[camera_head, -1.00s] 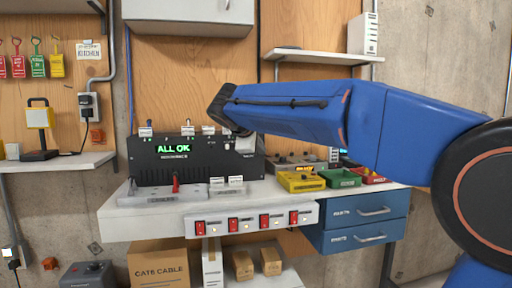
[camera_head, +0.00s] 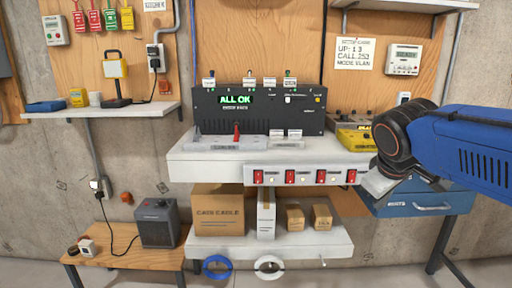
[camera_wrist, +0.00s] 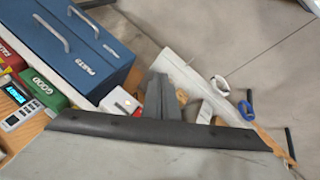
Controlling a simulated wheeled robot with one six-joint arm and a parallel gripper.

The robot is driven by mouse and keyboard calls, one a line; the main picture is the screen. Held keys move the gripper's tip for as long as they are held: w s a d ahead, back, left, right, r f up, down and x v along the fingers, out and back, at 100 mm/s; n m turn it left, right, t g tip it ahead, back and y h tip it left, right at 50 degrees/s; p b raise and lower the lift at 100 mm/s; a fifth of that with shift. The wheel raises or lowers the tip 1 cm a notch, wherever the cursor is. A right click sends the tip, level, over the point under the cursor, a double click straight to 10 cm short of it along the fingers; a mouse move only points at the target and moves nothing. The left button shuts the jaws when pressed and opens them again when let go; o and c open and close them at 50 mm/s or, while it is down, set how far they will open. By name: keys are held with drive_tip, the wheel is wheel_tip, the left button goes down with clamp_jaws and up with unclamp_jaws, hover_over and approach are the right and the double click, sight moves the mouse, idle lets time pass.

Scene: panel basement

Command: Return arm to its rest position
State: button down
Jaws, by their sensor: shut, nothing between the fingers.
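My blue arm reaches in from the right edge in the head view. It bends at a dark wrist joint, and my gripper (camera_head: 376,186) hangs below it, tilted down, in front of the right end of the white shelf (camera_head: 210,172). In the wrist view my gripper (camera_wrist: 166,92) points out over the scene with its grey fingers together and nothing held. The black rack unit (camera_head: 270,112) on the shelf shows "ALL OK" in green and stands clear of my gripper.
A blue drawer cabinet (camera_head: 425,204) is just behind and right of my gripper. A power strip (camera_head: 305,177) with red switches runs along the shelf front. Boxes (camera_head: 218,208) stand on a lower shelf. A wooden bench (camera_head: 120,250) is at left. Floor shows in the wrist view.

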drive_tip(key=s+f+m+y, duration=0.1)
drive_tip(key=s+f+m, duration=0.1)
drive_tip(key=s+f, duration=0.5)
drive_tip(key=s+a+f+m+g+y, duration=0.1)
drive_tip(key=s+f+m, duration=0.2)
drive_tip(key=s+f, duration=0.4)
drive_tip(key=shift+s+a+f+y, duration=0.25)
drive_tip(key=shift+s+y, duration=0.15)
drive_tip(key=shift+s, duration=0.35)
